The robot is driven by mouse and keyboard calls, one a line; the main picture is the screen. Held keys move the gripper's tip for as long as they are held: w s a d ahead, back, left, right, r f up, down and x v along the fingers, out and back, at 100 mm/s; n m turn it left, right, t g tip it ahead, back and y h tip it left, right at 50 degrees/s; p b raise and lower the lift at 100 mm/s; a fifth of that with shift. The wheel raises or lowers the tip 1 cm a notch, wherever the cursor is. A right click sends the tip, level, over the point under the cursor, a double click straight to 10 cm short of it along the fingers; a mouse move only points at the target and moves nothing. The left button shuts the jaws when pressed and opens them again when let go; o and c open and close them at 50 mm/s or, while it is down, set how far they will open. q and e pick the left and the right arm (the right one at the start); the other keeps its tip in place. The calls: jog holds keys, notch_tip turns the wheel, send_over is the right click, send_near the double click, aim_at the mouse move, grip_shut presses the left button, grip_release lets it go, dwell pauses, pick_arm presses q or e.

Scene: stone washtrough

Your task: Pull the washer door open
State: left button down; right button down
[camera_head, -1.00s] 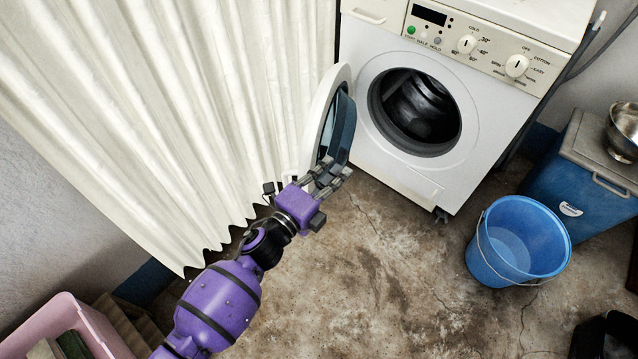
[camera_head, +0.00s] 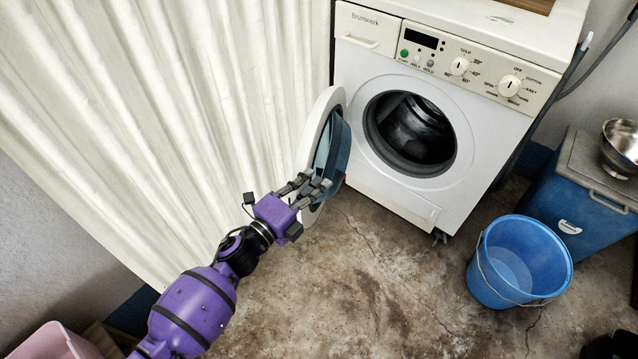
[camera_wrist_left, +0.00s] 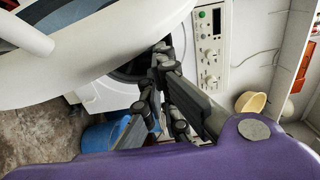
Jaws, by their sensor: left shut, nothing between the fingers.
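The white washer (camera_head: 388,205) stands at the back, its dark round drum opening (camera_head: 410,133) uncovered. The round washer door (camera_head: 309,135) stands wide open to the left of the opening, seen nearly edge-on, with its bluish glass bowl (camera_head: 339,152) facing right. My left gripper (camera_head: 318,184) is shut and empty at the lower part of the door, overlapping its glass side in the head view; contact is unclear. In the left wrist view the gripper's fingers (camera_wrist_left: 160,58) are together, with the door's white rim (camera_wrist_left: 115,50) beside them. My right gripper is out of view.
A white curtain (camera_head: 170,110) hangs behind and left of the door. A blue bucket (camera_head: 520,262) stands right of the washer, beside a blue box (camera_head: 580,190) with a metal bowl (camera_head: 621,150). A pink bin (camera_head: 55,343) is at lower left. The middle floor is clear.

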aim_at(294, 169)
pick_arm(q)
jog(key=shift+m+g+h, duration=0.5)
jog(key=shift+m+h, duration=0.1)
jog(key=a, duration=0.2)
jog(key=w+a, duration=0.1)
jog(key=a, duration=0.2)
jog(key=w+a+b, duration=0.1)
jog(key=a, duration=0.1)
jog(key=shift+w+a+f, duration=0.15)
jog(key=shift+f, duration=0.1)
jog(key=w+a+b, duration=0.2)
jog(key=w+a, duration=0.2)
jog(key=a, duration=0.4)
jog(key=shift+a+r+b, duration=0.2)
jog(key=shift+r+b, duration=0.1)
jog(key=shift+b, duration=0.1)
jog(key=shift+w, duration=0.1)
